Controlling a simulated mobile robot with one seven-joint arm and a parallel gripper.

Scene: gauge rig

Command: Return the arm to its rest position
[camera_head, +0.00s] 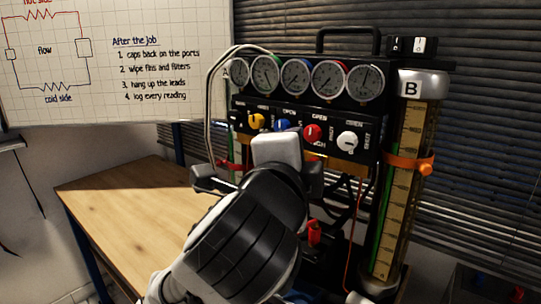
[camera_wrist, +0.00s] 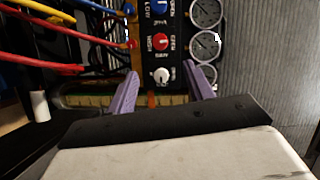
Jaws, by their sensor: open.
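My gripper (camera_wrist: 164,78) is open and empty in the wrist view, its two purple fingers spread apart. The gauge rig's black panel (camera_head: 290,122) is in front of it. The white knob (camera_wrist: 161,75) shows between the fingers in the wrist view, with the red knob (camera_wrist: 160,41) beyond it. I cannot tell how far the fingers are from the panel. In the head view my arm and wrist cover the lower middle of the rig, and the fingertips are hidden. The white knob (camera_head: 347,141) and red knob (camera_head: 312,133) are clear of my arm there.
A row of several gauges (camera_head: 295,77) tops the rig. Cylinder B (camera_head: 409,150) stands at its right with an orange strap (camera_head: 408,165). Red, yellow and blue hoses (camera_wrist: 60,33) cross the wrist view's left. The wooden table (camera_head: 130,205) is bare at left, under a whiteboard (camera_head: 115,60).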

